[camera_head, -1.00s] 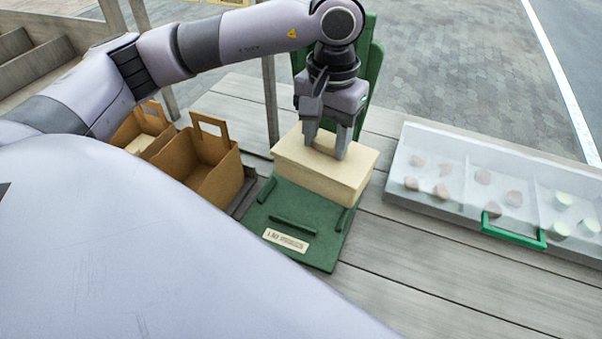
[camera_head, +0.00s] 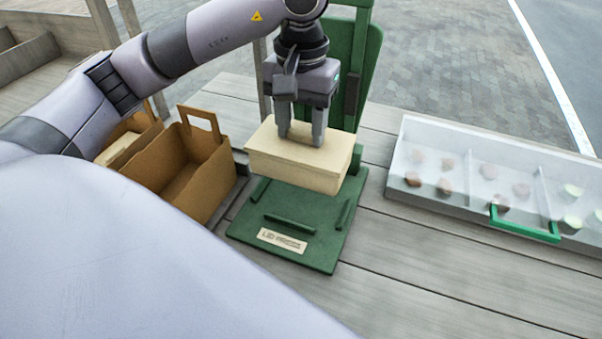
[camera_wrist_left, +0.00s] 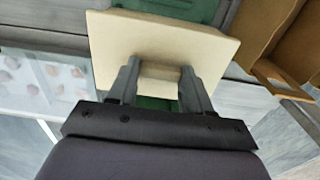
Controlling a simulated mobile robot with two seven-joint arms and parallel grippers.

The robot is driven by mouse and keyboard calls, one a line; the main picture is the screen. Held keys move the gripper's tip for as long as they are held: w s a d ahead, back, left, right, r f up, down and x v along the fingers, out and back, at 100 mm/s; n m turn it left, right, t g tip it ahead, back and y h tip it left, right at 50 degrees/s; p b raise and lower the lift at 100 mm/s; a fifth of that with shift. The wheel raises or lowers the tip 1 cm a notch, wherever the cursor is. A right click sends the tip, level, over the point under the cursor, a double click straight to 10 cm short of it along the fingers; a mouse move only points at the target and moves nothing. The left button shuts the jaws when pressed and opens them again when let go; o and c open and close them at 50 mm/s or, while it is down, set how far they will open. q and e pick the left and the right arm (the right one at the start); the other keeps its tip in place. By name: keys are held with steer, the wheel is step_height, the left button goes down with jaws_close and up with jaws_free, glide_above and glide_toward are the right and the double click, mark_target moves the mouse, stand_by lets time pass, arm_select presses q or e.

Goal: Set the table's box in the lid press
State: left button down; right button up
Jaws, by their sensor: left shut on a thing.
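A cream box (camera_head: 290,165) hangs from my left gripper (camera_head: 301,138), which is shut on the raised part on its top. The box is over the back part of the green lid press (camera_head: 330,249), in front of its upright back (camera_head: 352,60). It looks raised above the base plate, tilted a little in the picture. The press base has low green rails and a label plate at the front. In the left wrist view the box (camera_wrist_left: 115,40) shows between the fingers (camera_wrist_left: 158,82), with part of the green press beyond it. My right gripper is not in view.
Brown cardboard carriers (camera_head: 205,165) with handles stand just left of the press, one holding a cream thing. A clear-covered case (camera_head: 440,198) with a green handle and several pieces inside lies to the right. Bare planks (camera_head: 400,265) lie between and in front.

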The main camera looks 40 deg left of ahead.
arm_select(q)
step_height(320, 180, down, 10)
steer(key=shift+f, duration=0.1)
steer(key=shift+c, duration=2.4)
jaws_free()
step_height(320, 180, up, 12)
steer(key=shift+r, duration=0.2)
